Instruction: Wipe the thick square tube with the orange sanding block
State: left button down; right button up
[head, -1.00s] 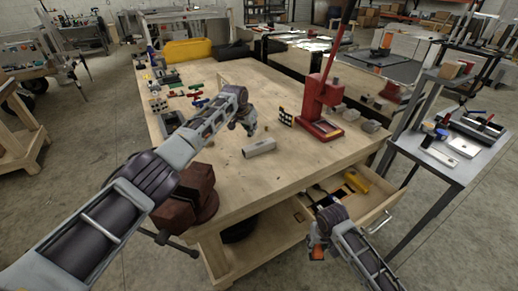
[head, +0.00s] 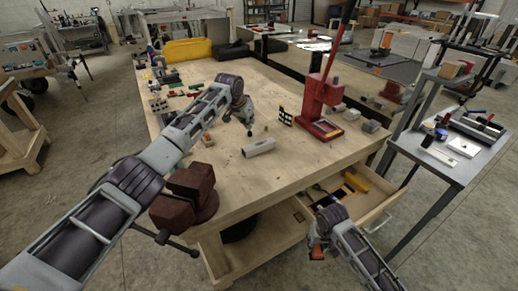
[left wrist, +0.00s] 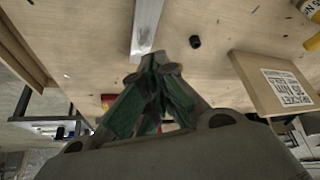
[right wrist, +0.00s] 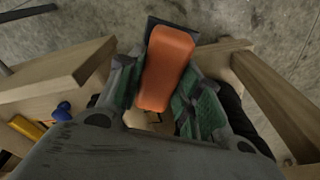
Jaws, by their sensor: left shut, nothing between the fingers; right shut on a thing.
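The thick square tube (head: 258,147) is a light grey metal piece lying on the wooden workbench. It also shows in the left wrist view (left wrist: 147,28), its near end just beyond my fingertips. My left gripper (head: 249,128) is shut and empty above the bench, close to the tube but apart from it; its green-padded fingers meet in the left wrist view (left wrist: 157,75). My right gripper (head: 317,248) is low in front of the open drawer, shut on the orange sanding block (right wrist: 167,68). The block sits between the green finger pads, with a dark underside edge showing.
The workbench (head: 225,165) carries a red arbor press (head: 320,127) right of the tube and a dark red vise (head: 187,190) at the front left corner. An open drawer (head: 375,207) juts out at the front right. Bench top around the tube is mostly clear.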

pick_arm(q)
jog(key=v, duration=0.6)
jog(key=shift+r, duration=0.3)
jog(key=shift+s+a, duration=0.1)
jog(key=shift+s, duration=0.05)
jog(key=shift+s, duration=0.1)
dwell(0.4)
